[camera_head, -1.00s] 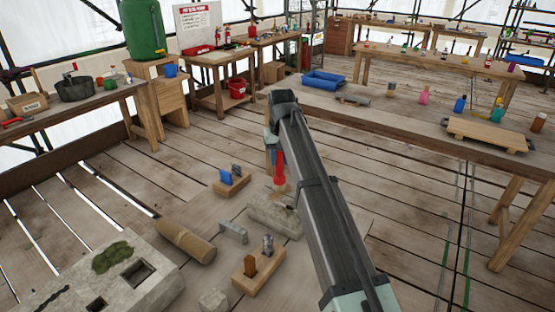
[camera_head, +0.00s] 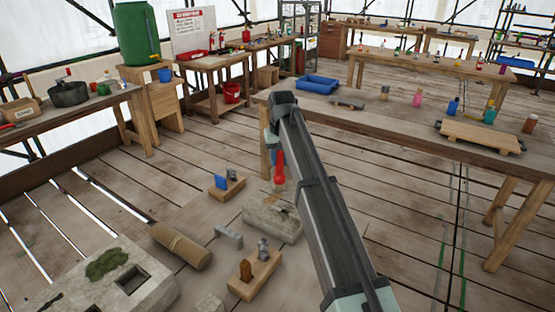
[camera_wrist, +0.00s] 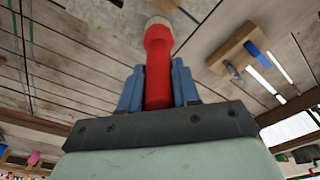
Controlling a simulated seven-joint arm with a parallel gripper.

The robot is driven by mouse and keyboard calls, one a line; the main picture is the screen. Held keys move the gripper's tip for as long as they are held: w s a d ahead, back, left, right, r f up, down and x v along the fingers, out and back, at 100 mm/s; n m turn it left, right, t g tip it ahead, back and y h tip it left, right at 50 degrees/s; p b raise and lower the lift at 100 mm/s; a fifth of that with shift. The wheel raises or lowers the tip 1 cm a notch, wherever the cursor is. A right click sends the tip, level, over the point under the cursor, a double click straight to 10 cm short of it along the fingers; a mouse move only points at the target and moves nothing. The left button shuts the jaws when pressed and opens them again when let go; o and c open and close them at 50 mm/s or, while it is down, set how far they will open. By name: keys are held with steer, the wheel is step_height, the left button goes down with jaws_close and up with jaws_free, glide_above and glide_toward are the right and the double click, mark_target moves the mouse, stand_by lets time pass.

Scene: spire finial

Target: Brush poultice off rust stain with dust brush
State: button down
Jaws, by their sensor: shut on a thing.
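My gripper (camera_head: 272,142) is shut on the red handle of the dust brush (camera_head: 279,166), which points down. In the wrist view the red handle (camera_wrist: 158,72) sits between the two blue fingers (camera_wrist: 158,88), with a pale end at the top edge. In the head view the brush's lower end is just above or at the back edge of a grey stone block (camera_head: 268,224). I cannot tell whether it touches. A small brownish patch (camera_head: 284,209) shows on the block's top; whether it is poultice or rust stain is unclear. My arm partly covers the block's right side.
A wooden holder with blue tools (camera_head: 227,188) stands behind the block, and another holder (camera_head: 256,274) in front. A grey metal bracket (camera_head: 228,236), a brown roll (camera_head: 181,246) and a larger mossy stone (camera_head: 115,285) lie left. A long workbench (camera_head: 400,128) stands behind right.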

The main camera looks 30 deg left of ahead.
steer(key=shift+w, duration=0.4)
steer(key=shift+d, duration=0.2)
